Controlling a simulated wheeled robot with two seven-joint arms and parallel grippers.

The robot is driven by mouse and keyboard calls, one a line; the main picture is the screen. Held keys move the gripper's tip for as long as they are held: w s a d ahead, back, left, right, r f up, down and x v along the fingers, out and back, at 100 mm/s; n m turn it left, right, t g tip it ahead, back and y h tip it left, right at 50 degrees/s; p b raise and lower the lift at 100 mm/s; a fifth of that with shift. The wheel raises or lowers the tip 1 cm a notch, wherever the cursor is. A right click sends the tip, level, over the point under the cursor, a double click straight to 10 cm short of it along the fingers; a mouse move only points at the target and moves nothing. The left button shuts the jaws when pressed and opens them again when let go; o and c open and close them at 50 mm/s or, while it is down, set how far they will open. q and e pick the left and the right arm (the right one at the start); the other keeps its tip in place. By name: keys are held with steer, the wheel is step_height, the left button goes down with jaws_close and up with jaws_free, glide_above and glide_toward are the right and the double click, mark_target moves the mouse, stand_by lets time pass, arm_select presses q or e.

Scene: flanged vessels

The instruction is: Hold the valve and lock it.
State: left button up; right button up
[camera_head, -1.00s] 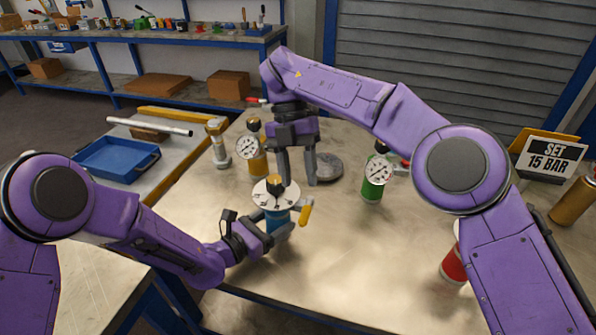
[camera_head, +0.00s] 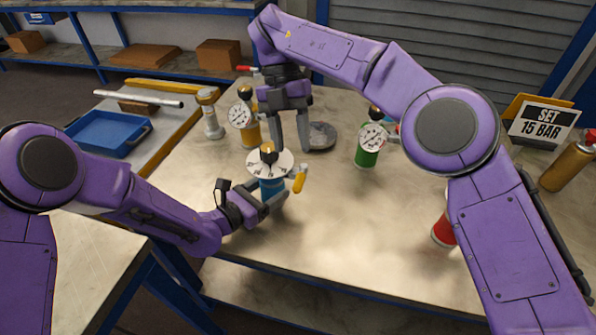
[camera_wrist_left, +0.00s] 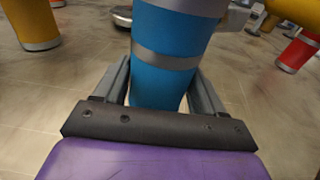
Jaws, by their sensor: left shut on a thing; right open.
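A blue valve (camera_head: 271,185) with a white round dial, a brass knob on top and a yellow lever (camera_head: 299,179) stands upright on the table. My left gripper (camera_head: 278,197) is shut on its blue body from the lower left. In the left wrist view the blue body (camera_wrist_left: 166,62) with a grey band stands between the two fingers (camera_wrist_left: 160,85). My right gripper (camera_head: 289,135) points down, open and empty, just behind and above the blue valve's dial. The dial's reading is too small to tell.
A yellow valve (camera_head: 243,118) stands behind left, a green valve (camera_head: 369,145) right, a red one (camera_head: 443,231) partly behind my right arm. A grey disc (camera_head: 321,136) lies behind my right gripper. A sign (camera_head: 543,122) reads "SET 15 BAR". The front middle of the table is clear.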

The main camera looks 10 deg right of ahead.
stand_by(0.6)
arm_select(q)
steer(key=o, duration=1)
steer(key=shift+a, duration=0.15)
